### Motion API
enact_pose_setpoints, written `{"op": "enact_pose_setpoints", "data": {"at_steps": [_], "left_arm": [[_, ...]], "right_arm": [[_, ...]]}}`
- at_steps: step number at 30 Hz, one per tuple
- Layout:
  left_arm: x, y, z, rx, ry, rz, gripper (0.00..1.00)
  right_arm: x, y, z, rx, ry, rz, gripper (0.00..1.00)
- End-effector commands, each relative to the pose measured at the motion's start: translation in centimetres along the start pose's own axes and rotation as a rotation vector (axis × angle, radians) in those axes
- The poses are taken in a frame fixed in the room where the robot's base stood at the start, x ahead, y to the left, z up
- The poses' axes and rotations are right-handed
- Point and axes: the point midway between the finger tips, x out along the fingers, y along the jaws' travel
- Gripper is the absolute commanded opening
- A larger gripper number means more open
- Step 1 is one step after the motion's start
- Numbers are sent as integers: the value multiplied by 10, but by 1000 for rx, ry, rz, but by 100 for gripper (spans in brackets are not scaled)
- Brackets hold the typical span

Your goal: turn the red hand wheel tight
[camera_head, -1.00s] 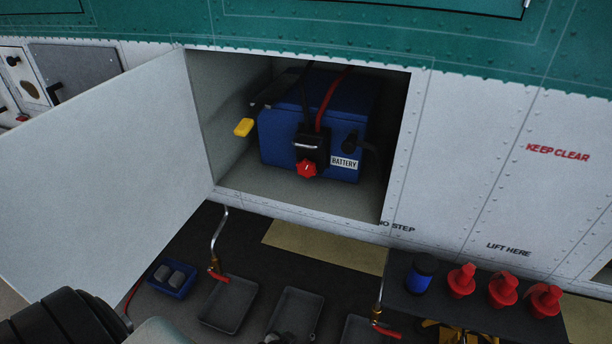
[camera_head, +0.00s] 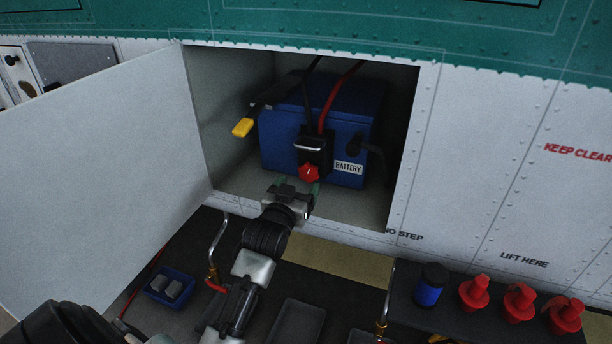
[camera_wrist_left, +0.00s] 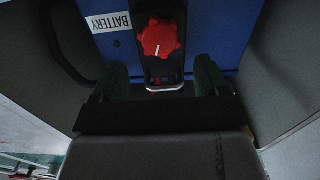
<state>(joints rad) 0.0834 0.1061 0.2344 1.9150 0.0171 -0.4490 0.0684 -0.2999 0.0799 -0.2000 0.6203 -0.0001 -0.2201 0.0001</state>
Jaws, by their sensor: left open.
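The red hand wheel (camera_head: 309,173) sits low on the black connector (camera_head: 314,150) on the front of the blue battery (camera_head: 285,132), inside the open bay. In the left wrist view the wheel (camera_wrist_left: 160,39) shows a white mark and lies ahead, between the lines of the two fingers. My left gripper (camera_head: 298,188) is open and empty, just below and in front of the wheel, apart from it. In the left wrist view its fingers (camera_wrist_left: 161,84) stand either side of the connector. My right gripper is not in view.
The bay door (camera_head: 110,170) stands open at the left. A yellow tag (camera_head: 243,127) hangs by the bay's left wall. Below are grey trays (camera_head: 298,325), a blue tray (camera_head: 168,288), and a shelf with a blue can (camera_head: 430,286) and several red plugs (camera_head: 474,291).

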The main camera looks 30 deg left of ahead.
Motion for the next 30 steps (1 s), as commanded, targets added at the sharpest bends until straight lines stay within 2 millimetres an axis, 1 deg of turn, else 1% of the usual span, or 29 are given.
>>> {"op": "enact_pose_setpoints", "data": {"at_steps": [1, 3, 6, 9, 13, 21, 26, 30], "left_arm": [[11, 0, -1, 0, 1, 0, 74], [23, 0, -1, 0, 1, 0, 74], [38, 0, 0, 1, 1, 0, 74], [48, 0, 0, 1, 0, 0, 74], [54, 0, 0, 1, 0, 0, 74], [55, 0, 1, 1, -1, 1, 74], [55, 0, 1, 1, -1, 1, 50], [55, 0, 1, 1, -1, 1, 28]], "right_arm": [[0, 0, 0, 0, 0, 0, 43], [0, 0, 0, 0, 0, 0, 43], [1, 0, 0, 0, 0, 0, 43], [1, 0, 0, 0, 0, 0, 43], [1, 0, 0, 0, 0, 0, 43], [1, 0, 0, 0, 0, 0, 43], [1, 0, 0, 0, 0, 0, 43], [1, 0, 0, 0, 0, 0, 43]]}}
